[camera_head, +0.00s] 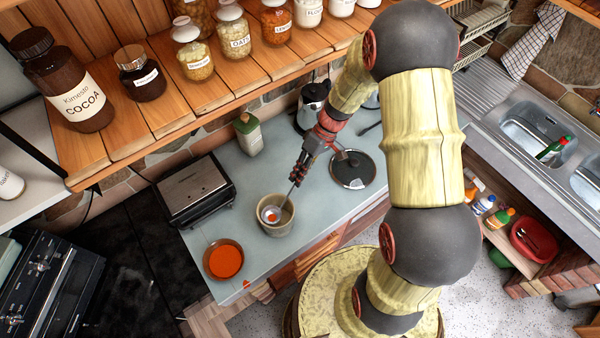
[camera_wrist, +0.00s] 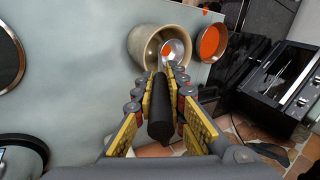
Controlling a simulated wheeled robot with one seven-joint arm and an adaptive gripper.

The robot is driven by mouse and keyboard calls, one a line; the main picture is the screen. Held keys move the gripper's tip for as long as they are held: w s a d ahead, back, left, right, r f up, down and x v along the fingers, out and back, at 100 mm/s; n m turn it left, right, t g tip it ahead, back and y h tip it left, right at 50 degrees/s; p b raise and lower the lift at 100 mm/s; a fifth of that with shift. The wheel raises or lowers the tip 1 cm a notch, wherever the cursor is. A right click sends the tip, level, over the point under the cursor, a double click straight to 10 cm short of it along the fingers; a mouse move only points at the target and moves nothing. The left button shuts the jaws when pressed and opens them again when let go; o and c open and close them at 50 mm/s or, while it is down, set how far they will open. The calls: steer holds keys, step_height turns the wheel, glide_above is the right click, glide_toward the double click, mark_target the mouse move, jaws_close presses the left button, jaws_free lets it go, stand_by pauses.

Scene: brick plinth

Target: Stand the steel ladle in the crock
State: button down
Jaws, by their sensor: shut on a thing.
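The steel ladle (camera_head: 271,214) has a round bowl with some orange-red in it; its bowl also shows in the wrist view (camera_wrist: 174,52). My gripper (camera_head: 297,178) is shut on the ladle's dark handle (camera_wrist: 160,110), seen between the pads in the wrist view. The handle slants, with the bowl down and to the left in the head view. The beige crock (camera_head: 277,229) stands upright on the counter; it also shows in the wrist view (camera_wrist: 140,44). The ladle's bowl overlaps the crock's mouth in both views. I cannot tell whether it is inside or just above the rim.
A bowl of orange-red sauce (camera_head: 224,260) sits left of the crock, with a red spot (camera_head: 247,284) on the counter nearby. A toaster-like appliance (camera_head: 194,189) stands behind left. A dark round lid or pan (camera_head: 352,169) lies right. A shelf of jars (camera_head: 150,118) overhangs behind.

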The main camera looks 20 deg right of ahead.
step_height(320, 180, down, 6)
steer(key=b, duration=0.5)
steer(key=shift+f, duration=0.15)
stand_by(0.4)
steer(key=c, duration=1.8)
jaws_free()
steer(key=shift+o, duration=0.3)
steer(key=v, duration=0.8)
steer(key=shift+b, duration=0.4)
